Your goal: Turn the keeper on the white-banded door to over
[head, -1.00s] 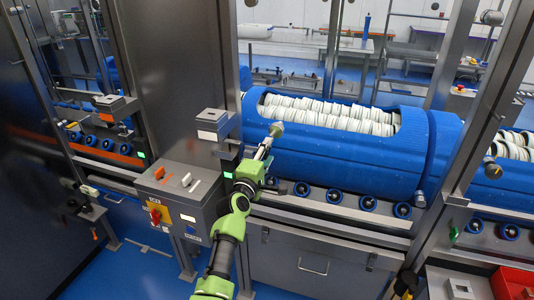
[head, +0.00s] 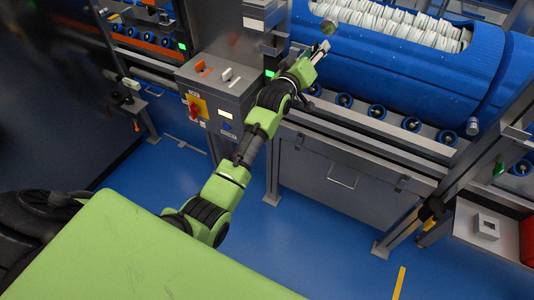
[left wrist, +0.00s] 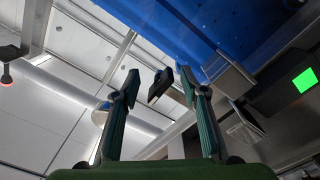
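My left gripper (head: 319,50) is at the left end of a blue drum (head: 400,75), beside its opening. In the left wrist view my left gripper (left wrist: 160,92) has its two fingers apart. A small dark flat piece (left wrist: 160,84) shows between the fingertips with gaps on both sides; it may be the keeper. In the head view a small grey-green piece (head: 329,28) sits just beyond the fingertips, at the edge of the opening. I cannot read its turned position or make out a white band on the door. My right gripper is out of view.
A grey control box (head: 218,85) with orange and white levers and a red knob stands left of my forearm. A post with a grey box (head: 264,12) is close to the gripper. Blue rollers (head: 377,111) line the rail below the drum. Blue floor (head: 320,225) is open in front.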

